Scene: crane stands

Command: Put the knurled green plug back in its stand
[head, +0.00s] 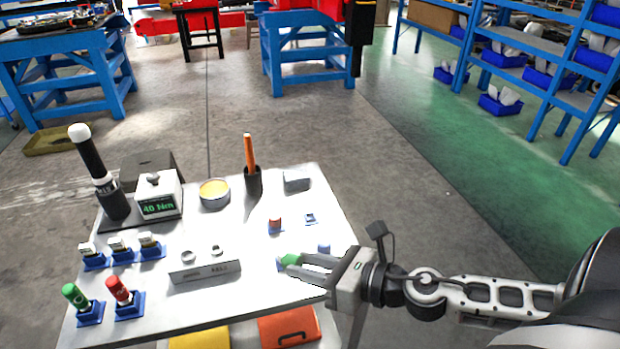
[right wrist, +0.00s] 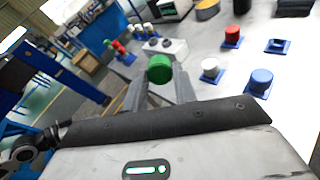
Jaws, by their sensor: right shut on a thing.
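My right gripper (head: 296,263) is shut on the green plug (head: 289,259) above the right part of the white table. In the right wrist view the plug (right wrist: 159,69) sits between the fingertips (right wrist: 160,82), clear of the stands. An empty blue stand (head: 310,218) lies at the table's right side, beyond the gripper; it also shows in the right wrist view (right wrist: 278,46). Nearby stands hold a red plug (right wrist: 232,34), a white plug (right wrist: 210,68) and a blue plug (right wrist: 261,80). The knurling is too small to make out. My left gripper is not in view.
A grey block (head: 296,181), a dark cup with an orange handle (head: 250,152) and a yellow-filled tin (head: 214,192) stand farther back. A long grey block (head: 205,270) lies left of the gripper. More blue stands with red and green items (head: 76,296) are at left.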

